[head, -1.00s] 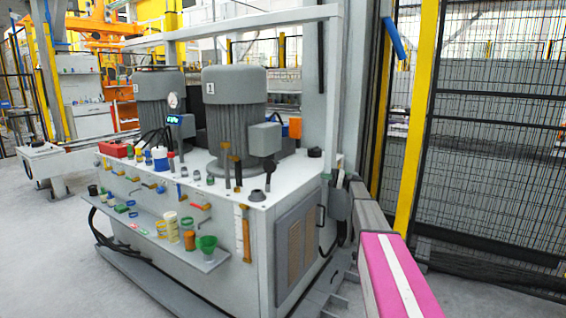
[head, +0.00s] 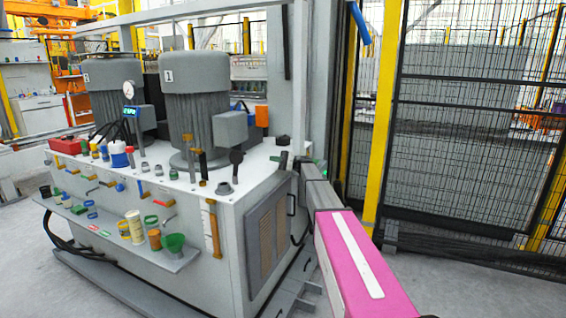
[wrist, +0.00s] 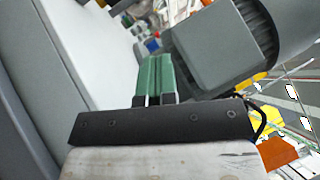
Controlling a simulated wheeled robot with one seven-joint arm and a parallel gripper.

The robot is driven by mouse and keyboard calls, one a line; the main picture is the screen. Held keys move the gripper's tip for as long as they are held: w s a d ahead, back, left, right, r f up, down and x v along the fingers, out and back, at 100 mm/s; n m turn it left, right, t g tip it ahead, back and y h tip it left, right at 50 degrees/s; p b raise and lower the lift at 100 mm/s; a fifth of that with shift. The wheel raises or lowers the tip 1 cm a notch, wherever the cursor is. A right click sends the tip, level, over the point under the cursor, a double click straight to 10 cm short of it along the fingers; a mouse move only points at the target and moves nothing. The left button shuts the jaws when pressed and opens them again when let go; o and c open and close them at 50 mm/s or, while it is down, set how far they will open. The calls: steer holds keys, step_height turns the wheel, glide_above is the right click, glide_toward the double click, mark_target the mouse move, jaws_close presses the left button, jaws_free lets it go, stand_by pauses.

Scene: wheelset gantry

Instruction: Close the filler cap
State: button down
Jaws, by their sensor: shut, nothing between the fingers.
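A grey filler neck (head: 224,188) stands at the front right corner of the white tank top. A dark, round-headed part (head: 236,157) stands upright just behind it and looks like the raised filler cap; its hinge is too small to make out. My gripper (head: 284,160) is at the tank's right edge, to the right of the neck and apart from it. In the wrist view, its green fingers (wrist: 153,75) are shut together with nothing between them. I cannot make out the cap in the wrist view.
Two grey motors stand on the tank; the nearer motor (head: 193,110) has a terminal box (head: 230,128). Several valves and posts line the front edge. A shelf (head: 190,262) with cups juts out below. A mesh fence (head: 470,150) stands right.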

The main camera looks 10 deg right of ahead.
mark_target(239, 157)
steer(key=x, duration=1)
steer(key=shift+s, duration=0.1)
steer(key=shift+s+a+r, duration=0.4)
steer(key=shift+s+a, duration=0.1)
steer(key=shift+s, duration=0.3)
steer(key=shift+s+a+r, duration=0.4)
steer(key=shift+s+a, duration=0.15)
steer(key=shift+s, duration=0.25)
steer(key=shift+a, duration=0.1)
